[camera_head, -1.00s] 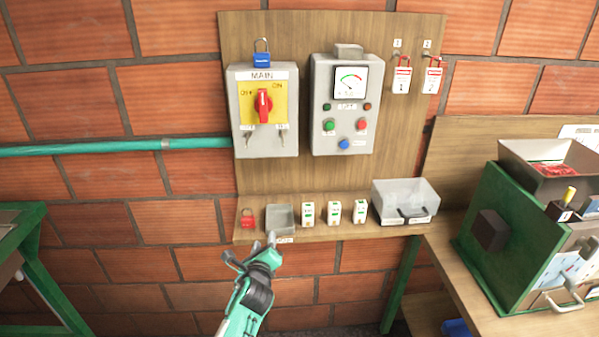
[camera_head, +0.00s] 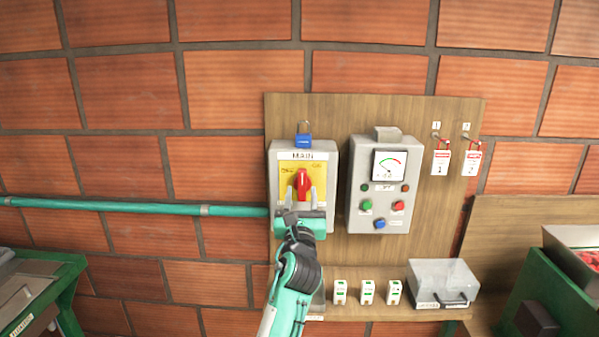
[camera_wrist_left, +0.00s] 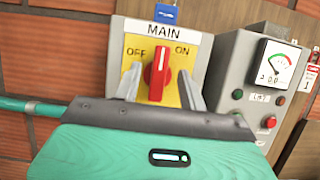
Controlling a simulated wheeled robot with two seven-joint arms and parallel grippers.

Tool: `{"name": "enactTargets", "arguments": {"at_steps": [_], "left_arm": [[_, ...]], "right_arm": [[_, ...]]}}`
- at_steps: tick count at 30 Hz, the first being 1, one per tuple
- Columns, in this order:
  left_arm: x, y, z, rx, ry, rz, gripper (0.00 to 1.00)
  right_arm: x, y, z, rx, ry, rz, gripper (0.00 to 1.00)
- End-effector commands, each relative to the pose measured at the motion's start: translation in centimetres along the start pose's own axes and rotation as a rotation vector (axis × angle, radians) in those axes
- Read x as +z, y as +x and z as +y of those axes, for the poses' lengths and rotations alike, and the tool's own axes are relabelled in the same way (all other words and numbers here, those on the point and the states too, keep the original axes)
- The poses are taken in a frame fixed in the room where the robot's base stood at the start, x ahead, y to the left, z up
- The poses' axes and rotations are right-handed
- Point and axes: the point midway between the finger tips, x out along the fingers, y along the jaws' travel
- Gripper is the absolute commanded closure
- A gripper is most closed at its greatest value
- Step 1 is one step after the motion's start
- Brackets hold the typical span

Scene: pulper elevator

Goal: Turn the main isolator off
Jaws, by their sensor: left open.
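The main isolator (camera_head: 331,160) is a grey box on the wooden board, with a yellow plate marked OFF at left and ON at right. Its red rotary handle (camera_head: 303,184) stands about upright, and it also shows in the left wrist view (camera_wrist_left: 158,75), leaning slightly toward ON. My left gripper (camera_head: 301,192) is open in front of the yellow plate. In the left wrist view its fingers (camera_wrist_left: 160,88) stand on either side of the handle, with gaps; contact is not visible. My right gripper is out of view.
A blue padlock (camera_head: 304,141) sits on top of the isolator. A grey meter box (camera_head: 410,215) with buttons is close to its right. Red-and-white tags (camera_head: 441,162) hang further right. A teal pipe (camera_head: 120,207) enters from the left.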

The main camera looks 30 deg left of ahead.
Motion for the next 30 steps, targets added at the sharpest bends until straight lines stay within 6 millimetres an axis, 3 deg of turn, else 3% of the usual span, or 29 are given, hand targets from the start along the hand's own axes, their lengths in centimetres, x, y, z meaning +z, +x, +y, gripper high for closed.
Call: {"name": "enactTargets", "arguments": {"at_steps": [3, 9, 22, 28, 30], "left_arm": [[0.3, 2.6, 0.0, 0.001, -0.001, 0.001, 0.58], [0.2, 5.3, 0.0, 0.001, -0.003, 0.001, 0.58], [-0.1, 6.3, 0.0, 0.0, -0.002, 0.001, 0.58], [-0.1, 6.3, 0.0, 0.0, -0.002, 0.001, 0.95], [-0.1, 6.3, 0.0, 0.0, -0.002, 0.001, 1.0]], "right_arm": [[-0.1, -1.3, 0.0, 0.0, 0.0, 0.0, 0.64], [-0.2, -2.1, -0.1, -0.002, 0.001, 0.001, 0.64], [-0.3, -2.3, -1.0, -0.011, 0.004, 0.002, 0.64], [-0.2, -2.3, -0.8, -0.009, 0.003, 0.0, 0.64], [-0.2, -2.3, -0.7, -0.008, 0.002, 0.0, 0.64]]}}
